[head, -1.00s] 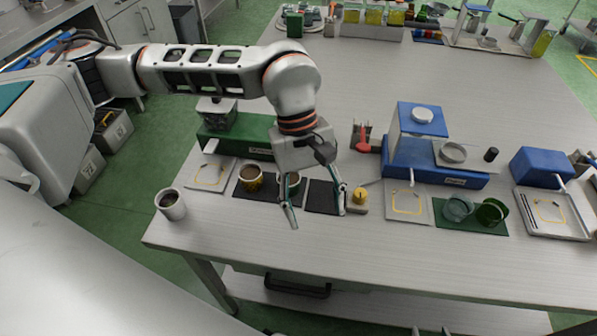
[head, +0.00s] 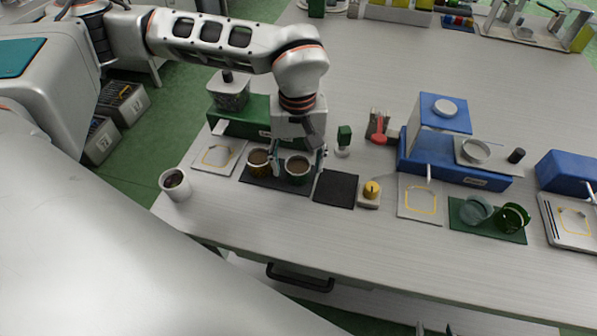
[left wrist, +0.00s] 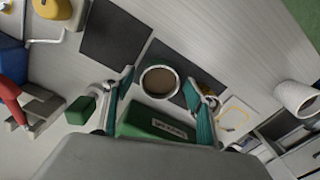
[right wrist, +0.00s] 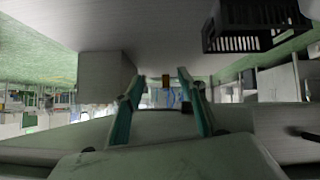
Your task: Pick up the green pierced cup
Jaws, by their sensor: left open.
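My left gripper (head: 300,160) is open, pointing down over a dark green cup with a pale rim and brown contents (head: 298,170) on a black mat. In the left wrist view this cup (left wrist: 159,82) shows between and just beyond the open fingers (left wrist: 163,85); contact cannot be told. Its piercing cannot be made out. A yellow-brown cup (head: 259,162) stands beside it on the left. Another green cup (head: 513,218), with a see-through look, stands on a green mat at the right, beside a clear greenish cup (head: 476,208). My right gripper (right wrist: 160,78) is open and empty.
A bare dark mat (head: 336,188) and a yellow-knobbed block (head: 370,192) lie right of the cups. A green machine (head: 245,118) stands behind them, a small green-topped object (head: 343,140) to its right. A white cup (head: 175,185) stands near the left edge.

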